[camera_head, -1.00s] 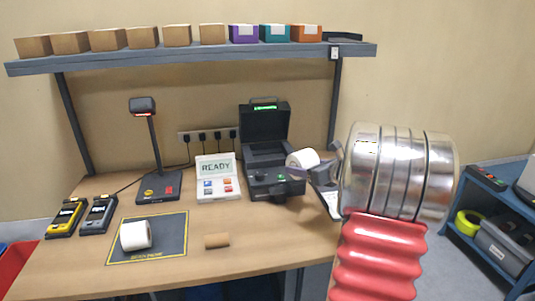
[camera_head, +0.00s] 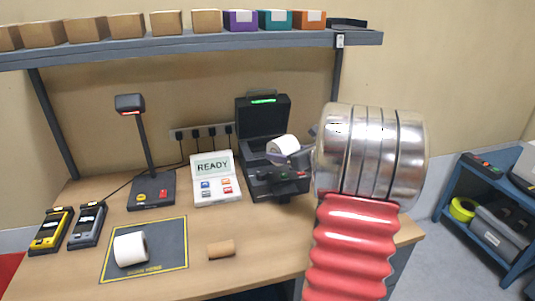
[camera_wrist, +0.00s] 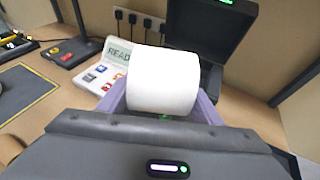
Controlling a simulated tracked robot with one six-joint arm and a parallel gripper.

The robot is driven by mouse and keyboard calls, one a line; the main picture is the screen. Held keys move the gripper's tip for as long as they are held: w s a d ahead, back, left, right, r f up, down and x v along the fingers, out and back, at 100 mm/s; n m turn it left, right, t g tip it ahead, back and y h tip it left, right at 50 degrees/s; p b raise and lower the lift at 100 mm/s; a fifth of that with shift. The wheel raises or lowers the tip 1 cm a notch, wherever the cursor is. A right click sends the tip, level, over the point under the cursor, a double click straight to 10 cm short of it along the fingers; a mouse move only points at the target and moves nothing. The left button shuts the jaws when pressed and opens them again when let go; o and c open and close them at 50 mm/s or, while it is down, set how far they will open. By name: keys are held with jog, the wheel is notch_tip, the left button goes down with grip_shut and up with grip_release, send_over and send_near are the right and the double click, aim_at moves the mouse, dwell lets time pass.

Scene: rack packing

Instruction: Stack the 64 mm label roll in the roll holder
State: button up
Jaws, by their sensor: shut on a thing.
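A white label roll (camera_head: 283,146) is held in my gripper (camera_head: 300,158), above the front of the open black label printer (camera_head: 262,126). In the wrist view the same roll (camera_wrist: 163,80) sits between the two purple fingers (camera_wrist: 162,106), which are shut on it. The printer's lid is up, with a green light on it. The roll holder inside the printer is hidden behind the roll and my arm, so I cannot tell the gap between them. A second white roll (camera_head: 130,249) lies on the dark mat (camera_head: 172,246) at the left.
A READY panel (camera_head: 214,177) stands left of the printer, then a scanner on a stand (camera_head: 151,188) and two handheld devices (camera_head: 69,228). A brown cardboard core (camera_head: 221,249) lies on the table (camera_head: 205,273). A shelf (camera_head: 200,47) with several boxes hangs above.

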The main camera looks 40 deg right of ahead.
jog(key=shift+s+d, duration=0.1)
jog(key=shift+s, duration=0.05)
jog(key=shift+d, duration=0.1)
jog(key=shift+w+d+f, duration=0.3)
jog(key=shift+w+d, duration=1.25)
jog(key=shift+w, duration=1.3)
jog(key=shift+w+d+f, duration=0.35)
jog(key=shift+w+d, duration=1.2)
jog(key=shift+w, duration=1.3)
jog(key=shift+w+d+f, duration=0.3)
jog(key=shift+w+d, duration=1.25)
jog(key=shift+w, duration=1.3)
notch_tip(320, 180, down, 5)
jog(key=shift+r, duration=0.2)
jog(key=shift+w+f, duration=0.2)
